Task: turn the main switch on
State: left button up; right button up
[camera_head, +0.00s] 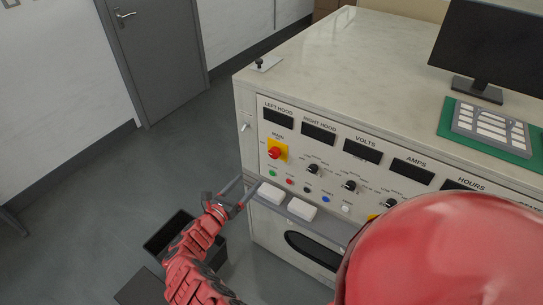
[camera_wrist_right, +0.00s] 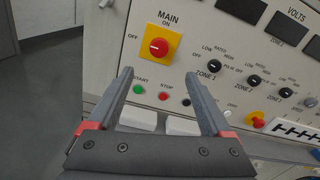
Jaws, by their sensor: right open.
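The main switch (camera_head: 276,152) is a red knob on a yellow square plate at the left of the console's front panel. It also shows in the right wrist view (camera_wrist_right: 160,47), with ON printed above it and OFF to its left. A small pale mark on the knob appears to point left, towards OFF. My right gripper (camera_head: 248,188) is open and empty, below and left of the switch in the head view. In the wrist view its fingers (camera_wrist_right: 158,75) point up at the panel, with the knob beyond and between their tips, apart from them. My left gripper is not in view.
Green (camera_wrist_right: 138,89) and red (camera_wrist_right: 164,96) buttons sit just below the switch. Zone knobs (camera_head: 313,169) and displays (camera_head: 318,132) fill the panel to the right. White blocks (camera_head: 301,208) lie on the ledge below. A dark bin (camera_head: 166,236) stands on the floor at left.

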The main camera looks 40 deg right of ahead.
aim_at(273, 155)
jog(key=b+x, duration=0.1)
jog(key=x, duration=0.6)
jog(key=b+x, duration=0.1)
jog(key=x, duration=0.6)
jog(key=shift+w+d+f, duration=0.2)
jog(key=shift+d, duration=0.1)
jog(key=shift+w+d+r, duration=0.1)
jog(key=shift+w+d, duration=0.1)
jog(key=shift+d, duration=0.2)
grip_shut()
